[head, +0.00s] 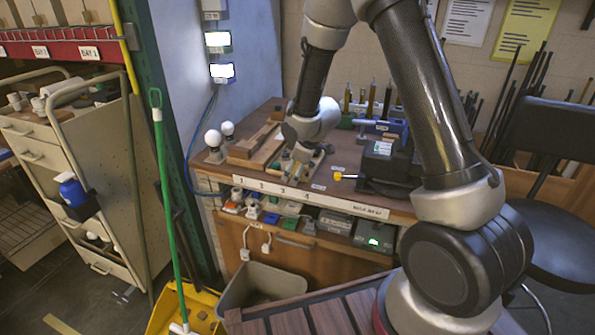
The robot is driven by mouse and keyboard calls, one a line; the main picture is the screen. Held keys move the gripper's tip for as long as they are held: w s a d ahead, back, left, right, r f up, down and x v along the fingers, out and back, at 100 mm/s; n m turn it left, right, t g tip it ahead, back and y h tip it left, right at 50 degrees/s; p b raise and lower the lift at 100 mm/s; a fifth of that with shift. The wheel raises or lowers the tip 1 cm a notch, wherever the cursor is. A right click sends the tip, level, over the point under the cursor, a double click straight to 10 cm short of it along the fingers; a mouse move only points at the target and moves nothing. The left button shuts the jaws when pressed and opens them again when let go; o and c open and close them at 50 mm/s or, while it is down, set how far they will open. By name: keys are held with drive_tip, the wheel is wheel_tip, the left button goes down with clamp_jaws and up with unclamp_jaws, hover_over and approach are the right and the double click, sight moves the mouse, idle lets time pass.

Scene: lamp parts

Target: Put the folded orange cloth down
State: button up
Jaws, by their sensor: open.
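My gripper (291,168) is open at the end of my arm, low over the front part of the workbench (340,190), close to a shallow wooden tray (262,153). I cannot make out a folded orange cloth in the head view. The gripper and wrist cover part of the tray area, and the fingertips are small in the picture. I cannot tell whether they touch anything.
White bulbs on stands (213,140) are left of the tray. Below are a shelf of small parts (290,216), a grey bin (262,283) and a green-handled mop (167,190). A black chair (553,230) is at right.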

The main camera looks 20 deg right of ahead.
drive_tip(key=shift+w+f, duration=0.15)
drive_tip(key=shift+f, duration=0.2)
drive_tip(key=c, duration=1.2)
drive_tip(key=shift+r, duration=0.1)
